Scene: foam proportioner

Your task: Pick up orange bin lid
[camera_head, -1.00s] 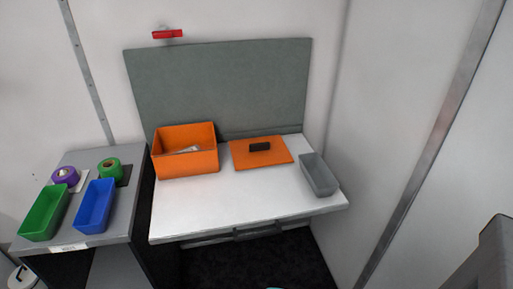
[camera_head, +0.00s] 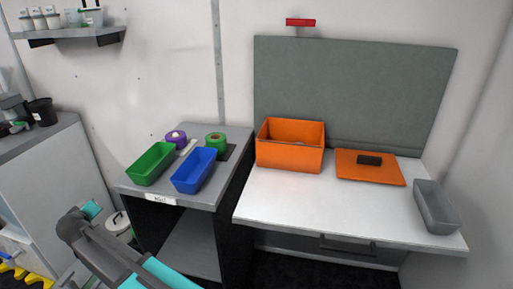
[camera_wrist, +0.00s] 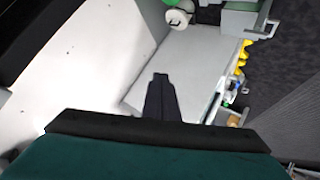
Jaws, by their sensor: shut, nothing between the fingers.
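The orange bin lid (camera_head: 350,172) lies flat on the white table (camera_head: 300,212), with a dark block-shaped handle (camera_head: 369,160) on top. The open orange bin (camera_head: 290,157) stands just left of the lid, apart from it. My gripper (camera_wrist: 160,80) shows in the wrist view with its dark fingers together and nothing between them. It is well away from the lid, which is not in the wrist view. In the head view my arm shows at the lower left, but I cannot make out the fingers.
A grey tray (camera_head: 437,208) sits right of the lid. Left of the table, a grey cabinet holds a green bin (camera_head: 151,164), a blue bin (camera_head: 194,171) and tape rolls. A grey-green panel (camera_head: 350,95) stands behind the table. The table front is clear.

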